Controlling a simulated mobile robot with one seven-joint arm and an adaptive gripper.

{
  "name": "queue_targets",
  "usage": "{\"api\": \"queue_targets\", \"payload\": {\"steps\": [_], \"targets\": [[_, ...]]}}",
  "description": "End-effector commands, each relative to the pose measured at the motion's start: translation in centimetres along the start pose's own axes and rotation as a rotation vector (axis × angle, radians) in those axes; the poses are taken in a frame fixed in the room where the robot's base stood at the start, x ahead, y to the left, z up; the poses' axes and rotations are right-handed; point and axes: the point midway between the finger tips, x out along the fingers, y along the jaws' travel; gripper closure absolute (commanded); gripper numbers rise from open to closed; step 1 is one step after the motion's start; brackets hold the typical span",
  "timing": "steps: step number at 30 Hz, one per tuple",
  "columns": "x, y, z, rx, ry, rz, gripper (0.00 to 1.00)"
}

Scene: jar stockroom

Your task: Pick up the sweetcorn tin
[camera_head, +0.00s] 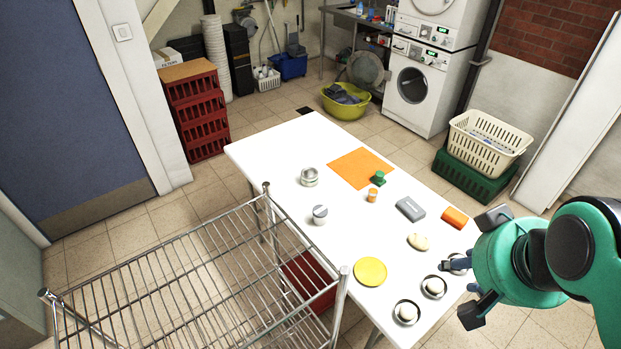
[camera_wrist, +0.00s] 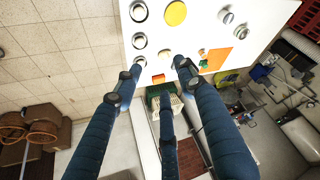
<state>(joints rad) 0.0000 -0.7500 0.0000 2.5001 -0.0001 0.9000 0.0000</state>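No label can be read, so I cannot tell for certain which item is the sweetcorn tin. Two round metal-looking containers stand upright on the white table: one at the back left (camera_head: 310,177) and one nearer (camera_head: 320,214). Two round items also show near the right of the table top in the wrist view, one at the top (camera_wrist: 226,16) and one beside it (camera_wrist: 242,32). My gripper (camera_head: 478,266) is over the table's right front edge, fingers spread and empty, well apart from both containers. Its open fingers also show in the wrist view (camera_wrist: 155,78).
The table (camera_head: 275,160) also holds an orange mat (camera_head: 350,168), a yellow disc (camera_head: 370,271), a grey block (camera_head: 411,208), an orange block (camera_head: 455,218) and dark-rimmed dishes (camera_head: 406,313). A wire rack (camera_head: 200,275) stands along its left side.

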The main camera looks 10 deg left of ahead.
Motion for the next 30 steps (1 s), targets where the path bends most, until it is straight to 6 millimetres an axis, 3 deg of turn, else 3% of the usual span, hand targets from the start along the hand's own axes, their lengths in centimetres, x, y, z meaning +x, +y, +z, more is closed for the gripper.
{"api": "queue_targets", "payload": {"steps": [3,9,10,22,30], "targets": [[0.0,0.0,0.0,0.0,0.0,0.0,0.6],[0.0,0.0,0.0,0.0,0.0,0.0,0.22],[0.0,0.0,0.0,0.0,0.0,0.0,0.21],[-0.1,-0.1,-0.4,0.001,-0.001,0.0,0.21],[-0.1,-0.5,-3.8,0.01,-0.016,-0.002,0.21]]}}
